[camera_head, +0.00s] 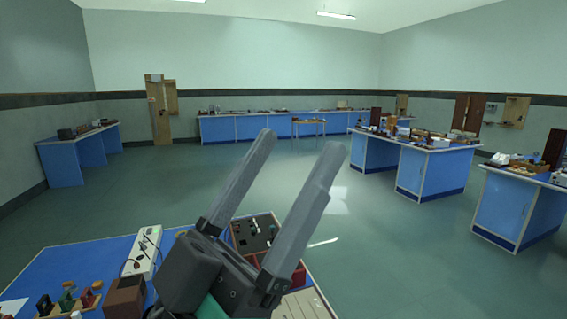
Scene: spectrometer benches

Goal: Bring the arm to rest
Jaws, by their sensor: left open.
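My left gripper (293,165) is large in the lower middle of the head view. Its two long grey fingers point up and stand apart, with nothing between them. It is raised in front of the near blue bench (82,262) and hides part of the bench top. My right gripper is not in view.
The near bench holds a white power strip (142,252), a brown box (125,295), a dark tray (254,232) and small parts (68,299). Blue benches stand at the right (433,170), (525,210), left (80,155) and back wall (250,126). The floor between is clear.

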